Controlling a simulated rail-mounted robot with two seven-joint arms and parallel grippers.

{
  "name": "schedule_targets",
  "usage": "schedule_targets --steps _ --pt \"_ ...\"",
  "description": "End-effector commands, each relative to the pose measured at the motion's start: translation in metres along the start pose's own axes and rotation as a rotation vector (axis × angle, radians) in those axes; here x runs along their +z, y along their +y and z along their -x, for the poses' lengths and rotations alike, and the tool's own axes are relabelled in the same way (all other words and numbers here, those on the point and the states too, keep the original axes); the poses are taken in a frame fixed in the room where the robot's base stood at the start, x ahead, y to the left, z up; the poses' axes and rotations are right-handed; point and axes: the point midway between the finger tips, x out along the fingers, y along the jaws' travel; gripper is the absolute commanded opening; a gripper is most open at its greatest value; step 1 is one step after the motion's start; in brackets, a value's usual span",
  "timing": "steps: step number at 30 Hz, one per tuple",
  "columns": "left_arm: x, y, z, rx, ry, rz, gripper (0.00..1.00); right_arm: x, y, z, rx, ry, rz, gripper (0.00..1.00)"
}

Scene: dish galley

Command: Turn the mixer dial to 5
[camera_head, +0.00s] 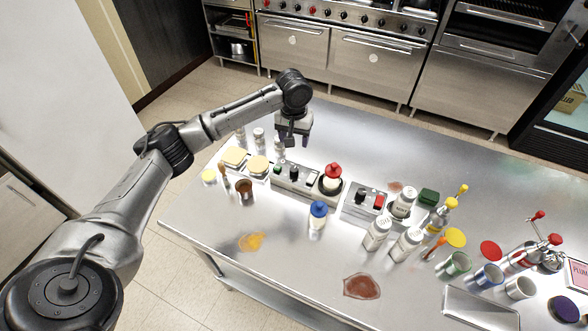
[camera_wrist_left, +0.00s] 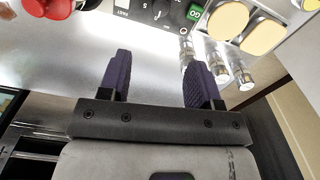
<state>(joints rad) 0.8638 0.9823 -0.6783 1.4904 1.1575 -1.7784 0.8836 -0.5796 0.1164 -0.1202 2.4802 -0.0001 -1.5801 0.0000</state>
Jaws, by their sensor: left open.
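The black mixer dial (camera_head: 293,174) sits on a grey control box (camera_head: 310,184) in the middle of the steel table, between a green button (camera_head: 279,169) and a red mushroom knob (camera_head: 333,171). In the left wrist view the dial (camera_wrist_left: 163,12) shows at the top edge, partly cut off, with a printed 5 beside it. Its pointer setting is too small to read surely. My left gripper (camera_head: 291,139) is open and empty, behind the box and apart from the dial. Its two fingers (camera_wrist_left: 157,62) point towards the box. My right gripper is not in view.
A second box with a black dial (camera_head: 360,194) and red button stands to the right. Yellow-topped containers (camera_head: 258,165) and small shakers (camera_head: 259,137) are left of the mixer box. A blue-topped bottle (camera_head: 318,215) stands in front. Bottles and cups crowd the right; the back of the table is clear.

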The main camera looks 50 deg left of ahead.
Motion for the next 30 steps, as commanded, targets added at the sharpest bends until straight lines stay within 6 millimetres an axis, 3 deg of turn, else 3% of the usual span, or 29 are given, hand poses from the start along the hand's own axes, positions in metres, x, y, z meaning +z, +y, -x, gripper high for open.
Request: schedule_targets --steps 6,11,30 --pt "0.005 0.000 0.000 -0.008 -0.024 0.205 0.58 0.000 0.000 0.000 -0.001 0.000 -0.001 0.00" --pt "0.005 0.000 -0.007 -0.010 -0.023 0.251 0.58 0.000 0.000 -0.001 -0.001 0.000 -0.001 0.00" --pt "0.007 -0.001 -0.113 -0.010 -0.021 0.250 0.58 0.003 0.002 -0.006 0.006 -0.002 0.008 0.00"
